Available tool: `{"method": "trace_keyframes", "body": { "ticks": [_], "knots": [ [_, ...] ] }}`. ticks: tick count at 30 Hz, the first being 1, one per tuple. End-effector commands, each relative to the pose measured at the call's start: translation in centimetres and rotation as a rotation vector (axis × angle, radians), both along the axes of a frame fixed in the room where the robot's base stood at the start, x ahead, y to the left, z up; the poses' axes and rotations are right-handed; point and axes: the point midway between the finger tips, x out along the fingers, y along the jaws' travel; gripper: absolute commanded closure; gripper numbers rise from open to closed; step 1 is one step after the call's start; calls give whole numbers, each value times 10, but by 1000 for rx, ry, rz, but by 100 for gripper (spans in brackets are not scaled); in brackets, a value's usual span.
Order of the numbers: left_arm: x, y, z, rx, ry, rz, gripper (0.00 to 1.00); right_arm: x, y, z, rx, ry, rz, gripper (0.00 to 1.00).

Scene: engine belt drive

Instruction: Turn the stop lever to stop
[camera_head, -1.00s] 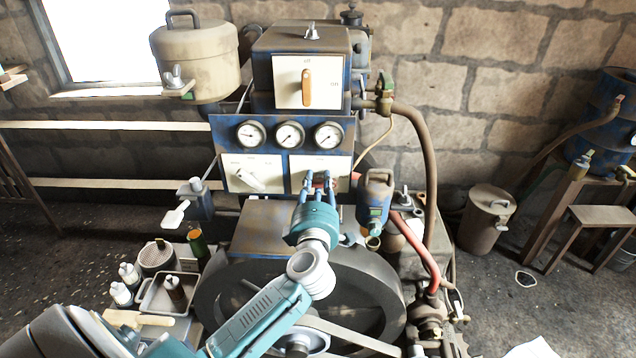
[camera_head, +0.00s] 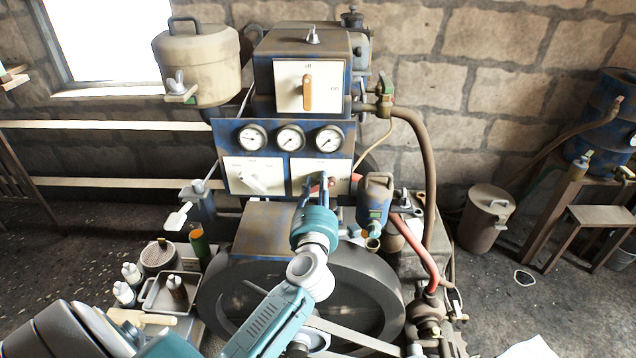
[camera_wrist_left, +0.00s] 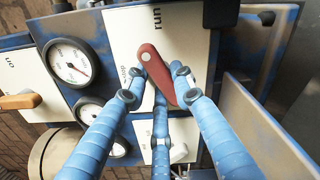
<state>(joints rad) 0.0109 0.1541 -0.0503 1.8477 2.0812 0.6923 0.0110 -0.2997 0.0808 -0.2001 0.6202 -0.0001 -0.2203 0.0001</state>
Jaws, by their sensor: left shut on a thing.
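The stop lever (camera_head: 321,186) is a short red lever on the white plate at the lower right of the blue panel. The left wrist view shows the lever (camera_wrist_left: 160,75) close up, with "run" above it and "stop" to its left. Its rounded end points up and left there, between the two words. My left gripper (camera_head: 320,192) is shut on the lever; its blue fingers (camera_wrist_left: 158,100) lie on both sides of it and partly hide its lower end. My right gripper is in neither view.
Three gauges (camera_head: 290,139) sit above the plate. A white knob (camera_head: 253,183) is on the left plate and an orange handle (camera_head: 308,92) on the upper box. A flywheel (camera_head: 220,300) is below.

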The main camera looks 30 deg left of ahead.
Motion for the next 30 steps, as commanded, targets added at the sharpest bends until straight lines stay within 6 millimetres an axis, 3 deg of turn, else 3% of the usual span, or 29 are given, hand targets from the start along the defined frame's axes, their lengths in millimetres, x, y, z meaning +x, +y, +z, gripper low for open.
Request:
{"method": "trace_keyframes", "body": {
  "ticks": [30],
  "knots": [
    [-1,0,-9,-793,-483,3,100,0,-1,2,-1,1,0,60]
  ]
}}
